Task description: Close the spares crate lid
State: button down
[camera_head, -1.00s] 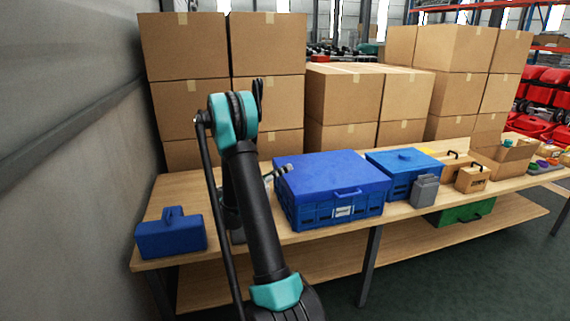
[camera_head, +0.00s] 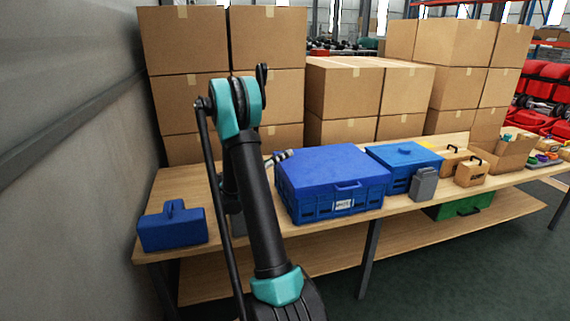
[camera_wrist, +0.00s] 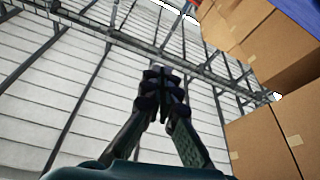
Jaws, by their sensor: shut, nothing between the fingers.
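The large blue crate (camera_head: 318,208), with a white label on its front, stands on the wooden table. I take it to be the spares crate; the label is too small to read surely. Its blue lid (camera_head: 330,168) lies flat over the top, with a handle at the front edge. I cannot tell whether it is fully seated. My gripper (camera_head: 280,157) is at the crate's back left corner, by the lid's left edge; contact cannot be judged. In the wrist view my gripper (camera_wrist: 160,85) has its fingers together, with nothing between them.
A smaller blue box (camera_head: 404,160) and a grey canister (camera_head: 423,187) stand right of the crate. A blue caddy (camera_head: 172,229) is at the left table end. Stacked cartons (camera_head: 345,95) rise behind the table. A wall (camera_head: 70,150) is close on the left.

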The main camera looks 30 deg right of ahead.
jog(key=w+v, duration=0.1)
jog(key=v, duration=0.9)
jog(key=s+f+n+t+y, duration=0.5)
jog(key=s+f+n+y, duration=0.2)
jog(key=s+n+y, duration=0.35)
jog(key=s+a+f+n+t+y, duration=0.1)
jog(key=s+a+f+n+y, duration=0.2)
jog(key=a, duration=0.7)
jog(key=s+a+f+n+t+y, duration=0.1)
jog(key=s+a+f+n+y, duration=0.2)
jog(key=s+a+y, duration=0.5)
jog(key=s+a+f, duration=0.1)
jog(key=s, duration=0.3)
jog(key=shift+s+a+f+t, duration=0.25)
jog(key=shift+a+f+t, duration=0.05)
jog(key=shift+a, duration=0.1)
jog(key=shift+n, duration=0.25)
